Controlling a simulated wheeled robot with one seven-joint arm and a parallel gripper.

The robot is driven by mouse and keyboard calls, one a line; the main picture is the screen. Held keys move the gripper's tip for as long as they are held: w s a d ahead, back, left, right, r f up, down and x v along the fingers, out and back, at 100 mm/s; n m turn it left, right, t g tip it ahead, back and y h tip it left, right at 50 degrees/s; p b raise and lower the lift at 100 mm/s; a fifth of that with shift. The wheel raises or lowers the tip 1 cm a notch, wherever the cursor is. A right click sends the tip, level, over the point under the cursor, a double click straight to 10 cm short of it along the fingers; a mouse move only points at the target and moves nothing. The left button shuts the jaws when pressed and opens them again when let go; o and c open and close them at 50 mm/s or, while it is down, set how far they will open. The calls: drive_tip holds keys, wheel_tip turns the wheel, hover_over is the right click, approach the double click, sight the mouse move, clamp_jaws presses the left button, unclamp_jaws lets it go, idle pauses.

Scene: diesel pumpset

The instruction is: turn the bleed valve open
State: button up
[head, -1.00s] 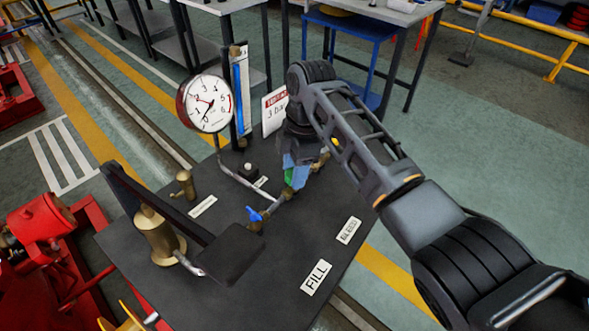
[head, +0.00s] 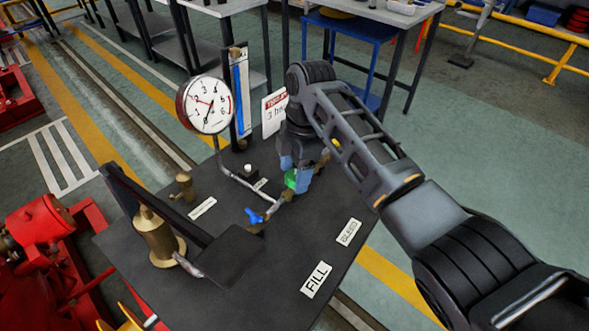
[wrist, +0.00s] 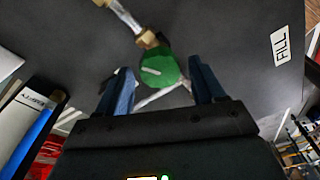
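A green round knob (head: 291,180), which I take for the bleed valve, sits on the brass and steel pipework of the dark bench. In the wrist view the green knob (wrist: 158,68) lies between my fingertips, with a pale bar across its face. My gripper (head: 296,173) points down over it, its blue fingers on either side. In the wrist view my gripper (wrist: 162,78) is open, with gaps visible between the knob and both fingers. My gripper partly hides the knob in the head view.
A dial gauge (head: 205,104), a blue column (head: 240,92) and a sign (head: 274,110) stand behind. A brass cylinder (head: 158,238) and black lever (head: 155,205) are left.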

drive_tip(key=shift+w+d+r+b, duration=0.15)
drive_tip(key=shift+r, duration=1.15)
drive_tip(key=shift+w+d+r+b, duration=0.2)
drive_tip(key=shift+r, duration=1.05)
drive_tip(key=shift+w+d+r+b, duration=0.15)
drive_tip(key=shift+r, duration=1.15)
drive_tip(key=shift+f, duration=0.1)
